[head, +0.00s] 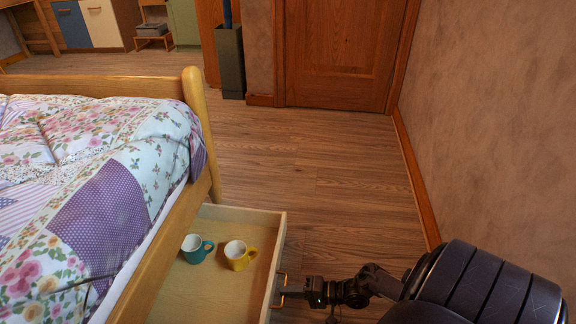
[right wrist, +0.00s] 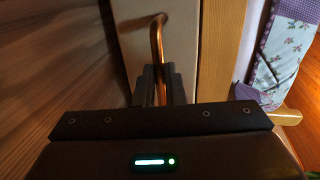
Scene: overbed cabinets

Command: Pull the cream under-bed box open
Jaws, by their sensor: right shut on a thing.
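The cream under-bed box (head: 272,222) stands out from under the side of the bed, its open top showing. Its front panel faces right and carries a copper-coloured bar handle (head: 281,291). My right gripper (head: 288,292) is shut on that handle. In the right wrist view the two dark fingers (right wrist: 154,86) close around the handle (right wrist: 157,40), against the cream front (right wrist: 184,40). Inside the box are a teal mug (head: 196,249) and a yellow mug (head: 238,255), both upright. My left gripper is not in view.
The wooden bed (head: 199,120) with a floral quilt (head: 80,170) fills the left. Wood floor (head: 320,190) is clear between the box and the right wall (head: 490,120). A closed wooden door (head: 340,50) and a dark tall bin (head: 229,60) stand at the back.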

